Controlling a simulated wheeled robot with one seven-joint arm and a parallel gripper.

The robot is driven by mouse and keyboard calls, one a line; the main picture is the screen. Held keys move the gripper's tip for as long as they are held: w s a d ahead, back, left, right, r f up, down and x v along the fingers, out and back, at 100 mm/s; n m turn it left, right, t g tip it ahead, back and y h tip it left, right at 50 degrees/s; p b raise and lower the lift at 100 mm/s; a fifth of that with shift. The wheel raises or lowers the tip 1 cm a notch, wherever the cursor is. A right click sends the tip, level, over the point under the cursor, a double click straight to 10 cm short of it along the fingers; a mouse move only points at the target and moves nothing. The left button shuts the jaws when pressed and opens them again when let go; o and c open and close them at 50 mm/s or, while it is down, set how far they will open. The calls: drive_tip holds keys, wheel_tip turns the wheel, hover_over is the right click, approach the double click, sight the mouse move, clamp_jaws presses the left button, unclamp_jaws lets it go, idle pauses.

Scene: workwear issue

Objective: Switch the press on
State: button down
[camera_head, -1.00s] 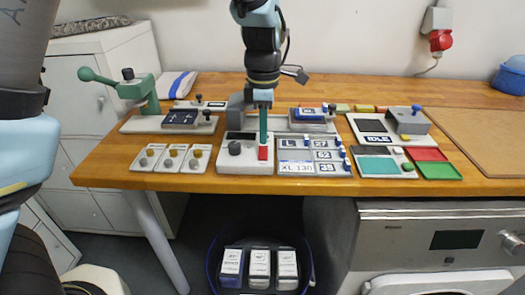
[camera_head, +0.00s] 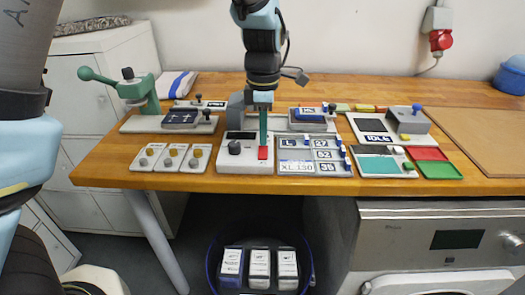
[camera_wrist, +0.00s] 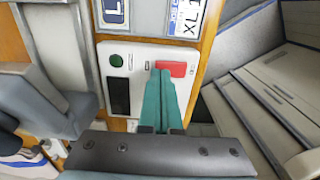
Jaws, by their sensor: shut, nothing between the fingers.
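The press (camera_head: 230,167) is a pale base with a grey upright body behind it, standing near the front edge of the wooden bench. A red switch (camera_head: 263,154) is at the right of its front panel; it also shows in the wrist view (camera_wrist: 182,68). A dark display (camera_wrist: 119,96) and a round green button (camera_wrist: 116,60) are on the same panel. My gripper (camera_head: 263,144) is shut and empty, its teal fingers pointing down. The fingertips (camera_wrist: 164,74) are right at the edge of the red switch and overlap it; I cannot tell whether they touch.
A compartment tray with tags (camera_head: 314,157) stands close on the right. Small plates with knobs (camera_head: 172,158) and a green hand press (camera_head: 142,90) are at the left. A box reading IDLE (camera_head: 375,139) and red and green trays (camera_head: 438,170) lie farther right.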

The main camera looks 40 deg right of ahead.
drive_tip(key=shift+f+b, duration=0.3)
drive_tip(key=shift+f, duration=0.4)
drive_tip(key=shift+r, duration=0.15)
wheel_tip(320, 180, up, 7)
drive_tip(key=p, duration=0.7)
idle(0.7)
drive_tip(key=w+a+m, duration=0.2)
drive_tip(key=w+a, duration=0.2)
drive_tip(key=a, duration=0.3)
drive_tip(key=w+a+r+m, duration=0.1)
drive_tip(key=w+a, duration=0.3)
drive_tip(key=a, duration=0.4)
drive_tip(key=w+a+m, duration=0.2)
drive_tip(key=w+a, duration=0.2)
drive_tip(key=a, duration=0.3)
drive_tip(key=s+a+m, duration=0.1)
drive_tip(key=a+m, duration=0.2)
drive_tip(key=a, duration=0.6)
drive_tip(key=s+a+m+t+b, duration=0.1)
drive_tip(key=s+a+m, duration=0.1)
drive_tip(key=a, duration=0.8)
drive_tip(key=shift+r+m+t, duration=0.15)
drive_tip(key=shift+m+t, duration=0.15)
drive_tip(key=shift+m, duration=0.4)
